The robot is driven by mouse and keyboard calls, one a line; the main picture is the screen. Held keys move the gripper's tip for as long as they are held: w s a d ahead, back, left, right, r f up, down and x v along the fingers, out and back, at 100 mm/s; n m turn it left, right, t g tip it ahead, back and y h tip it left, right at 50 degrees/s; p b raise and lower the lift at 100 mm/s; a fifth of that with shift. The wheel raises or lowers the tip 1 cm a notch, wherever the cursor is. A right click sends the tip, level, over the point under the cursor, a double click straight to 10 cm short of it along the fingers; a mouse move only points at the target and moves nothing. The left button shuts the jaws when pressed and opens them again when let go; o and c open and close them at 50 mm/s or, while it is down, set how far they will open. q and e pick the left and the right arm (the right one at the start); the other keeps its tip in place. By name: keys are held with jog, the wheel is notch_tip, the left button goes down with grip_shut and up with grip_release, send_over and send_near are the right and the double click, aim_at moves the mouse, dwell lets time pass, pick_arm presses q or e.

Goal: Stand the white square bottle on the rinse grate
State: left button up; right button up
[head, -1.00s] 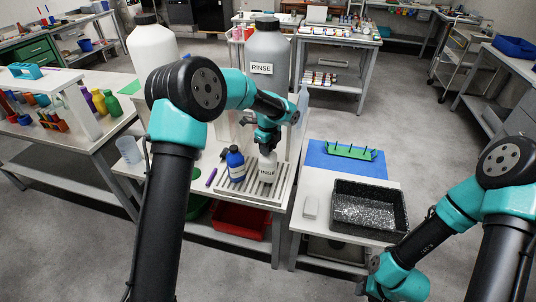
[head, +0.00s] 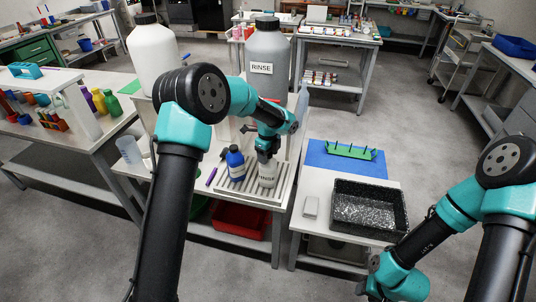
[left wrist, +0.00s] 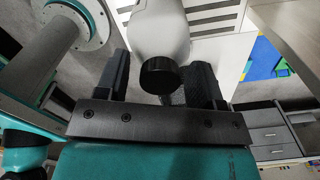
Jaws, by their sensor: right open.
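A blue bottle (head: 235,164) stands just left of the white one on the grate. A purple marker (head: 211,177) lies further left. A large grey RINSE container (head: 266,55) stands behind.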

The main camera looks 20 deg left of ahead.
pick_arm(q)
jog(key=shift+r, duration=0.15)
notch_tip(320, 180, up, 12)
dwell(0.7)
